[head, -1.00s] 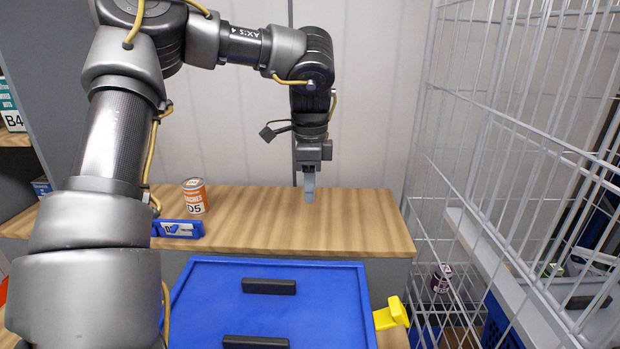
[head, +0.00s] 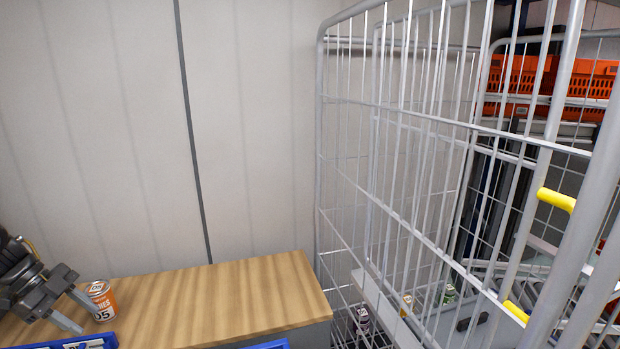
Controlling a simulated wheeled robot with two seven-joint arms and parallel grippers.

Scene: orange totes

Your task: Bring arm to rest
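My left gripper (head: 80,312) is at the lower left in the head view, low over the wooden shelf top (head: 235,295). Its two fingers look spread apart with nothing between them. An orange and white can (head: 103,303) stands upright just right of the fingers. I cannot tell whether they touch it. Most of my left arm is outside the picture. My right gripper is not in view.
A blue edge with a label (head: 88,343) shows in front of the can. A tall wire cage (head: 420,170) fills the right side, with small goods low inside. Orange totes (head: 550,75) stand behind it. The shelf right of the can is clear.

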